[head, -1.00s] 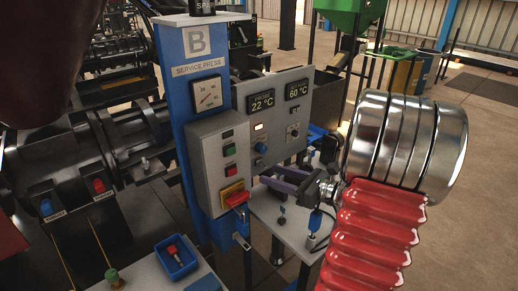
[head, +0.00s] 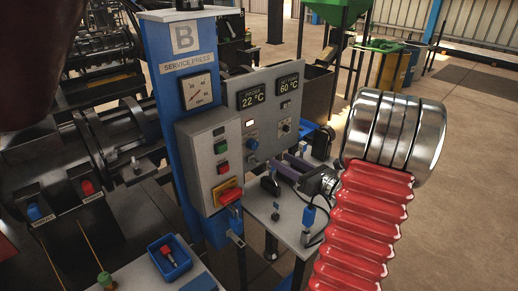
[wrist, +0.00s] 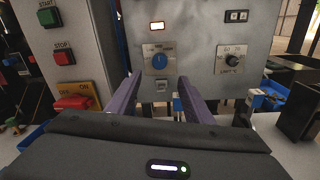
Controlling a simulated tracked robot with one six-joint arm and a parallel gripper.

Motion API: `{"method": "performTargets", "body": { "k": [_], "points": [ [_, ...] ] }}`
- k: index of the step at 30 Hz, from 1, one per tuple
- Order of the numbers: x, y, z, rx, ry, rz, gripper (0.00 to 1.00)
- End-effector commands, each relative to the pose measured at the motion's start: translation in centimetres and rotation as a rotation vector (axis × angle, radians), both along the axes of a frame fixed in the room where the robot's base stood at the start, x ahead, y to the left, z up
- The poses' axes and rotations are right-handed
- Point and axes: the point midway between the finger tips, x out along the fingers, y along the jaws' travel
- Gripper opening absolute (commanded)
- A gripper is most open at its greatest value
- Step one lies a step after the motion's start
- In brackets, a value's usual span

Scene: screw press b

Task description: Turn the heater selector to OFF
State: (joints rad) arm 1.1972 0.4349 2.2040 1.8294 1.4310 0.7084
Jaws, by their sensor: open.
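The control panel (head: 270,110) carries a blue rotary knob (head: 252,144), apparently the heater selector, on a light plate. My gripper (head: 278,167) is to the right of the knob in the head view, apart from the panel. In the wrist view my purple fingers (wrist: 158,92) are spread and empty, with the knob above and beyond the gap between them.
A black limit knob (wrist: 232,60) sits right of the blue one, and a lit indicator (wrist: 157,26) above it. A grey box with green (wrist: 47,17) and red (wrist: 64,56) buttons and a red-handled switch (wrist: 73,102) projects at left. A small table (head: 262,207) lies below.

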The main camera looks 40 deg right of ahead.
Motion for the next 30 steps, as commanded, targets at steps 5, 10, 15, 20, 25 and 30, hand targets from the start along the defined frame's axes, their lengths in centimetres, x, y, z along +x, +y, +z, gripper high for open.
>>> {"method": "performTargets", "body": {
  "k": [5, 10, 15, 20, 25, 30],
  "points": [
    [2.6, 0.3, 0.0, 0.0, 0.0, 0.003, 0.47],
    [5.1, 0.6, 0.0, 0.0, 0.001, 0.004, 0.47],
    [7.7, 0.7, 0.0, 0.001, 0.0, 0.003, 0.47],
    [9.9, 0.9, 0.0, 0.001, 0.001, 0.002, 0.47],
    [11.1, 0.9, 0.0, 0.001, 0.0, 0.0, 0.47],
    [11.4, 0.9, 0.0, 0.001, -0.001, -0.001, 0.47]
  ]
}}
